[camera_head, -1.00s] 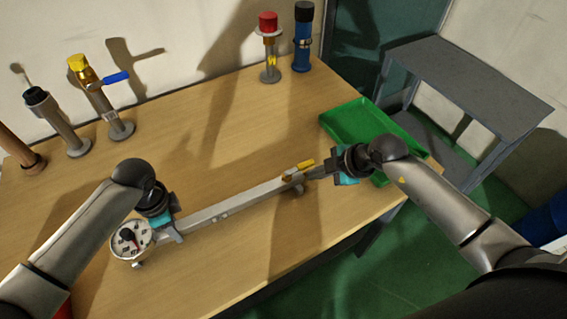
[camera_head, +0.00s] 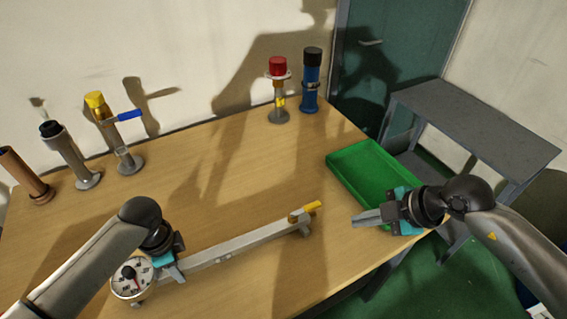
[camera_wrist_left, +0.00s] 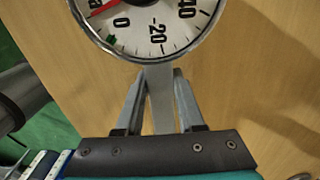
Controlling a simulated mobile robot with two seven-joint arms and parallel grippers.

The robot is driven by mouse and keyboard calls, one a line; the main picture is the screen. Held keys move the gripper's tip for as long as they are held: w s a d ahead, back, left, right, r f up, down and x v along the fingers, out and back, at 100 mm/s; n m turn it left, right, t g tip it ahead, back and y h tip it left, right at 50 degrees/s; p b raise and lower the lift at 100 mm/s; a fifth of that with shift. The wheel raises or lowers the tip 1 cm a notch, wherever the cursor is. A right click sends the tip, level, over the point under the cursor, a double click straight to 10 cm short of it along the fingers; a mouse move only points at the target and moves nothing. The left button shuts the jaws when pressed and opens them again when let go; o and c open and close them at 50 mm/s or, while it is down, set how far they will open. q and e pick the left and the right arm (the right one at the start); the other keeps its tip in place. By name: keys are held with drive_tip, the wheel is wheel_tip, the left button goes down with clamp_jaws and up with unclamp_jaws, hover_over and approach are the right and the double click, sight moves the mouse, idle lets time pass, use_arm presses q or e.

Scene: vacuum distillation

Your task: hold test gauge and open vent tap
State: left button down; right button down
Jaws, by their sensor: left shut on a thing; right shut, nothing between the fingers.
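The test gauge (camera_head: 133,278) is a round white dial with a red needle at the left end of a long grey bar (camera_head: 240,246) above the table. My left gripper (camera_head: 172,268) is shut on the gauge's grey stem just beside the dial. In the left wrist view the dial (camera_wrist_left: 150,22) shows large, with the stem (camera_wrist_left: 160,95) between the fingers. The vent tap, with a yellow lever (camera_head: 313,206), is at the bar's right end. The lever points up and right, roughly along the bar. My right gripper (camera_head: 356,220) is shut and empty, to the right of the tap and apart from it.
A green tray (camera_head: 345,167) lies at the table's right edge behind my right gripper. Several post fittings stand along the back, including one with a blue lever (camera_head: 129,115), a red-capped one (camera_head: 278,68) and a blue one (camera_head: 312,75). A grey shelf (camera_head: 475,115) stands right.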

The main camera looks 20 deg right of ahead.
idle(0.3)
use_arm(q)
drive_tip(key=shift+c, duration=2.2)
unclamp_jaws()
drive_tip(key=shift+r, duration=0.15)
wheel_tip(320, 180, up, 12)
